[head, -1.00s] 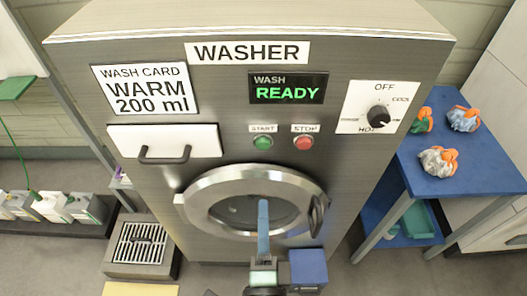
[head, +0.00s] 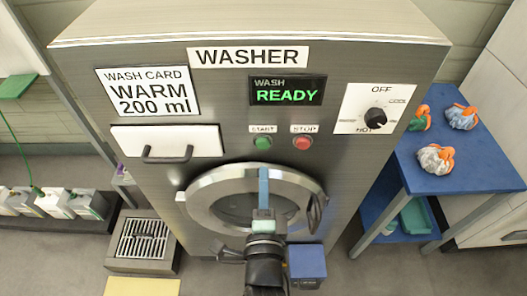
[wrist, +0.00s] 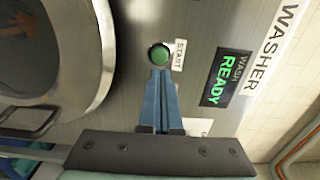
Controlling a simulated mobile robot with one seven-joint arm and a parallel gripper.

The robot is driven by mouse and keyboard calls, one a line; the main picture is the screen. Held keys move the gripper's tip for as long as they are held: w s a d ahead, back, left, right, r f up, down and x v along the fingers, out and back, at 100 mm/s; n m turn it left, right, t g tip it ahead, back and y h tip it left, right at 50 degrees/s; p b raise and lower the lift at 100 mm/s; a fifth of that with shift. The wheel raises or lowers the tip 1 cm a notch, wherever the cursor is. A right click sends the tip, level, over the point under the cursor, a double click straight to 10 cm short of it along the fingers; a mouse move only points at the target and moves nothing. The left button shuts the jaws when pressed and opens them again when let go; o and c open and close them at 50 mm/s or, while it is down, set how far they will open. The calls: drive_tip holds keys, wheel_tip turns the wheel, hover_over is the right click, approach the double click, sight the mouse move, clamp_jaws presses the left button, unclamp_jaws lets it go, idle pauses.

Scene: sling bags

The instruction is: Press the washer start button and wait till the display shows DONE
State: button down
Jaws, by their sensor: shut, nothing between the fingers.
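The washer (head: 340,185) stands in front of me with its round door (head: 205,215) shut. The green start button (head: 263,143) is on its front under a START label, left of the red stop button (head: 302,143). The display (head: 287,90) reads WASH READY in green. My gripper (head: 263,172) is shut and empty, its blue fingers pointing up at the panel just below the start button. In the wrist view the fingertips (wrist: 160,75) are close to the start button (wrist: 159,55); I cannot tell whether they touch it.
A dial (head: 375,116) is at the panel's right, and a closed drawer with a handle (head: 167,153) at the left. A blue cart (head: 440,182) with several bundles stands right. Several containers (head: 55,203) and a floor drain (head: 142,242) are left.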

sight(264, 146)
drive_tip(key=shift+w+p, duration=0.6)
drive_tip(key=shift+w, duration=2.45)
drive_tip(key=shift+w, duration=0.1)
